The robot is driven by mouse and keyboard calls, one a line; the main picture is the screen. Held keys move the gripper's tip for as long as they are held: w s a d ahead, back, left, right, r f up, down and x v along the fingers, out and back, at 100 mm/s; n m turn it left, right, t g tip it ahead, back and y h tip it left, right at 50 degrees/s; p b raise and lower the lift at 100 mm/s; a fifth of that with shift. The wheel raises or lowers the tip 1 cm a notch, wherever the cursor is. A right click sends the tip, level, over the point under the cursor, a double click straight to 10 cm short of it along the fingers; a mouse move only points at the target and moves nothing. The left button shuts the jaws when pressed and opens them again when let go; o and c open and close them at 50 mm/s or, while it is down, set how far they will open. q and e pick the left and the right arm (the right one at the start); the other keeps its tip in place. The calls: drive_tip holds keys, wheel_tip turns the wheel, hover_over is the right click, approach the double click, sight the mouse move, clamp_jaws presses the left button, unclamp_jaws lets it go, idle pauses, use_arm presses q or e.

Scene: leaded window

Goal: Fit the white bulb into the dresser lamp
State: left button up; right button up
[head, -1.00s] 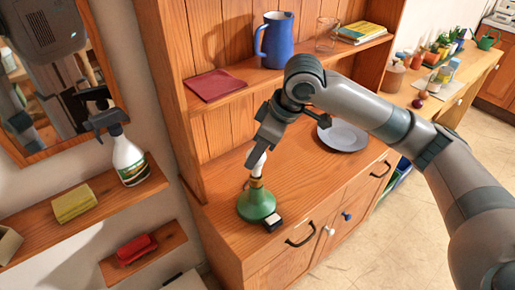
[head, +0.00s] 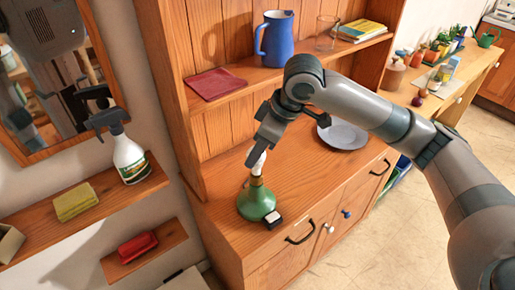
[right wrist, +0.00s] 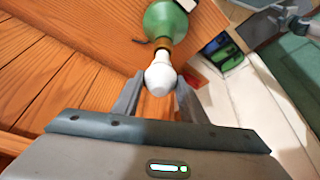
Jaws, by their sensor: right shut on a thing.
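The dresser lamp is a green, round-bodied base (head: 256,203) standing on the wooden dresser top near its front left corner. It also shows at the top of the right wrist view (right wrist: 166,22). The white bulb (right wrist: 160,74) sits between the fingers of my right gripper (right wrist: 157,98), with its narrow end at the lamp's brass neck. In the head view the bulb (head: 259,161) is upright above the neck. My right gripper (head: 256,157) is shut on it. I cannot tell how deep its base is in the socket. My left gripper is not in view.
A small black-and-white block (head: 272,220) lies beside the lamp. A grey plate (head: 342,134) is further right on the dresser. A blue jug (head: 275,40) and a red cloth (head: 215,84) are on the shelf above. A spray bottle (head: 128,155) stands on the left wall shelf.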

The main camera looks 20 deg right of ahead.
drive_tip(key=shift+p, duration=0.85)
idle(0.9)
drive_tip(key=shift+f+p, duration=0.45)
drive_tip(key=shift+f, duration=0.75)
idle(1.6)
drive_tip(key=o, duration=1.4)
drive_tip(key=shift+r, duration=0.15)
drive_tip(key=shift+r+p, duration=3.35)
drive_tip(key=shift+p, duration=0.95)
drive_tip(key=shift+r+p, duration=0.4)
drive_tip(key=shift+r, duration=0.65)
